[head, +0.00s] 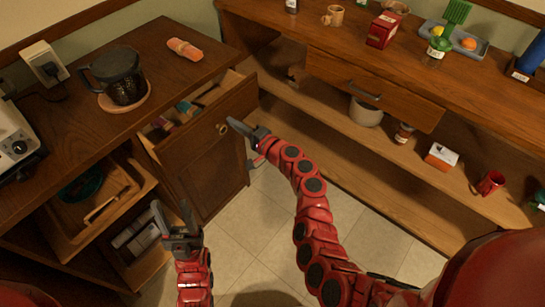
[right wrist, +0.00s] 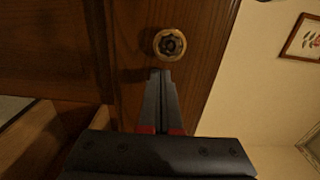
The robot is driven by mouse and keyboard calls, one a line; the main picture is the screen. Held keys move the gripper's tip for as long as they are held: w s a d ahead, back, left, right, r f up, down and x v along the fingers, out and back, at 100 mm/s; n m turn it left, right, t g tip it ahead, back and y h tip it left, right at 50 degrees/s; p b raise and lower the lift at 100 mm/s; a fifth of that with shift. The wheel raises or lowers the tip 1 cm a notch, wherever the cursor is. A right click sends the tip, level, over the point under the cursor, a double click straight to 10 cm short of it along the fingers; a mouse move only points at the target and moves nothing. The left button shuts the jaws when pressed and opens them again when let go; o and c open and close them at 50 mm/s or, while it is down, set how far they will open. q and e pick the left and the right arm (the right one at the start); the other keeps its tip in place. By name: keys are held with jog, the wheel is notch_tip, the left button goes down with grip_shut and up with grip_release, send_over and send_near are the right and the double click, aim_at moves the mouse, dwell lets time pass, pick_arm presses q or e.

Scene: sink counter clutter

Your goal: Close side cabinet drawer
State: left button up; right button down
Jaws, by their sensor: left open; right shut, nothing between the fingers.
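The side cabinet drawer (head: 211,129) on the left is pulled open, with several items inside, and has a round brass knob (head: 222,129) on its wooden front. The knob shows close up in the right wrist view (right wrist: 169,43). My right gripper (head: 231,121) is at the drawer front beside the knob, shut and empty. In the right wrist view its fingertips (right wrist: 161,72) are just below the knob; I cannot tell whether they touch.
A dark pitcher (head: 121,78) on a round board and a rolled orange cloth (head: 185,48) are on the side cabinet top. Lower left compartments hold a wooden tray (head: 112,217). Another drawer (head: 372,90) sticks out of the right counter. The tiled floor (head: 245,225) between is clear.

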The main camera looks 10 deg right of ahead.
jog(key=b+x, duration=0.2)
jog(key=x, duration=0.1)
jog(key=b+x, duration=0.6)
jog(key=shift+a+f, duration=0.1)
jog(key=shift+f, duration=0.2)
jog(key=shift+w+a+r+b, duration=0.1)
jog(key=shift+w+a+b, duration=0.25)
jog(key=shift+b, duration=0.05)
jog(key=shift+r, duration=0.4)
